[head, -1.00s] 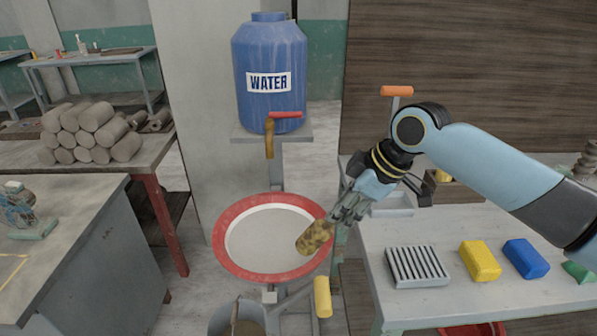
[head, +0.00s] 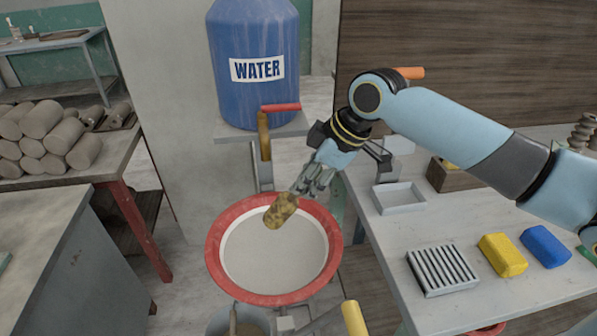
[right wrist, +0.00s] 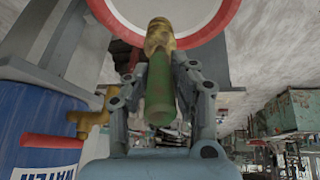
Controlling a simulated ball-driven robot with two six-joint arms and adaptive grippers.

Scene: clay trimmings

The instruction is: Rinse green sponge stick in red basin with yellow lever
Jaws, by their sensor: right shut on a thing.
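My right gripper (head: 305,185) is shut on the green sponge stick (right wrist: 159,90). The right wrist view shows its green handle between the fingers and its brownish-yellow sponge end pointing away. In the head view the sponge end (head: 281,210) is over the back part of the red-rimmed basin (head: 216,262); I cannot tell whether it touches. The basin's pale inside looks empty. The yellow lever (head: 354,318) is at the lower edge, right of the basin. A blue water barrel (head: 256,100) with a brass tap (head: 264,140) and red handle (head: 281,107) stands behind. My left gripper is out of view.
The right table carries a ribbed grey rack (head: 442,268), a yellow block (head: 503,255), a blue block (head: 546,246) and a shallow grey tray (head: 399,197). A bucket (head: 240,320) stands below the basin's front. Clay rolls (head: 45,140) lie on the left bench.

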